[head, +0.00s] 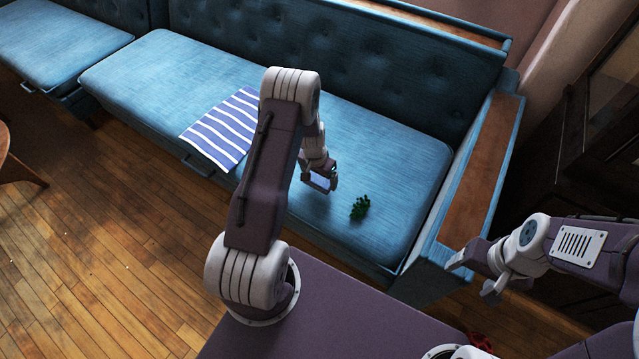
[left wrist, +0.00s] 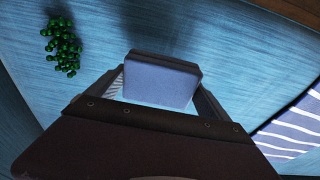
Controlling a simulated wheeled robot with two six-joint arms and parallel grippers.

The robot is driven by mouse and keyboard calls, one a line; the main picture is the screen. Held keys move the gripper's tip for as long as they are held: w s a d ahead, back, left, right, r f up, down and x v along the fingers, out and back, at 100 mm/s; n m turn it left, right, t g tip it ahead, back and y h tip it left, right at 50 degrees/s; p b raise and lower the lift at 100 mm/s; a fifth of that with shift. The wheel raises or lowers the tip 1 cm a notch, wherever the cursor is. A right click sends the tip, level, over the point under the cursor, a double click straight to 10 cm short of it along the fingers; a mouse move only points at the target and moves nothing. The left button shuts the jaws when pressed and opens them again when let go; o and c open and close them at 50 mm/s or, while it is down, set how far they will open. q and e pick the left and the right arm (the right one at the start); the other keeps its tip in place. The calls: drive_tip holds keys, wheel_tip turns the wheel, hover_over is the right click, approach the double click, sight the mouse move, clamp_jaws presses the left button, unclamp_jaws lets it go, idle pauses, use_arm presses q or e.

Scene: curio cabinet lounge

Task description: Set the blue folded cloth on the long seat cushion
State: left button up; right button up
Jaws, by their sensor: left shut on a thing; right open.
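The blue folded cloth (left wrist: 160,82) is a small pale-blue block with a darker edge, between my left fingers in the left wrist view. My left gripper (head: 320,182) is shut on it over the right half of the long seat cushion (head: 390,165); only a sliver of the cloth shows in the head view. A shadow on the cushion lies apart from the cloth, so it appears held above the surface. My right gripper (head: 473,277) is open and empty near the front of the bench's right armrest.
A bunch of green grapes (head: 360,207) lies on the cushion just right of my left gripper; it also shows in the left wrist view (left wrist: 62,46). A blue-and-white striped cloth (head: 222,128) drapes over the front edge further left. The cushion's back right is clear.

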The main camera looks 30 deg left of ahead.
sight(320, 183)
use_arm(q)
wheel_tip(320, 183, down, 3)
drive_tip(key=shift+f+b, duration=0.1)
drive_tip(key=shift+b, duration=0.35)
drive_tip(key=shift+r, duration=0.2)
drive_tip(key=shift+f, duration=0.15)
drive_tip(key=o, duration=1.7)
drive_tip(key=shift+o, duration=0.2)
